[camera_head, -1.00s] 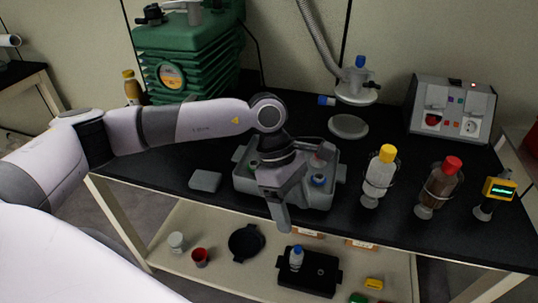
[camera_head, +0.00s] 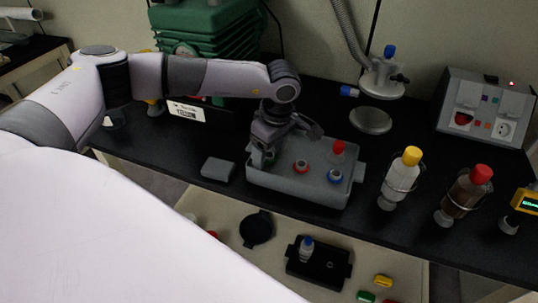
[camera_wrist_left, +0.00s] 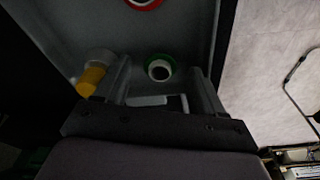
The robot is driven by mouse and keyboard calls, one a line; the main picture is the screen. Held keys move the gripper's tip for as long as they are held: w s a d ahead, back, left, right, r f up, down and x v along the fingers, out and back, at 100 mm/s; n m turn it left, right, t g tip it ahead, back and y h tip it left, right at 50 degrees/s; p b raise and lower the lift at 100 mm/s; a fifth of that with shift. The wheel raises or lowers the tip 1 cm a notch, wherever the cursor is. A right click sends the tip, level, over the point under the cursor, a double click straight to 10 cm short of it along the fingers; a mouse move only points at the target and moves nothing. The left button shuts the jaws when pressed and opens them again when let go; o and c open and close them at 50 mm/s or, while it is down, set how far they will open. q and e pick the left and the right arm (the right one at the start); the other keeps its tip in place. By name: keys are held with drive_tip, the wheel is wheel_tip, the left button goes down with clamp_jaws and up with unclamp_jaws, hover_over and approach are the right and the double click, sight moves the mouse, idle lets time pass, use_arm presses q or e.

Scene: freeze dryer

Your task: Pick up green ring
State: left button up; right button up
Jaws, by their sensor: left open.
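The green ring (camera_wrist_left: 172,62) lies in the grey tray (camera_wrist_left: 200,30) in the left wrist view, around a small white-rimmed round opening. My left gripper (camera_wrist_left: 163,78) is open, its two fingers pointing toward the ring, one on each side of it in the picture. I cannot tell the remaining height. In the head view my left gripper (camera_head: 264,152) is over the left end of the grey tray (camera_head: 300,190). My right gripper is not in view.
A red ring (camera_head: 301,166), a blue ring (camera_head: 335,176) and a red-topped piece (camera_head: 338,149) are in the tray. In the wrist view a yellow piece (camera_wrist_left: 91,80) is beside one finger. Yellow-capped (camera_head: 401,172) and red-capped (camera_head: 467,190) bottles stand to the right.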

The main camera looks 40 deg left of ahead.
use_arm(q)
drive_tip(key=shift+f, duration=0.2)
drive_tip(key=c, duration=1.1)
drive_tip(key=shift+c, duration=0.2)
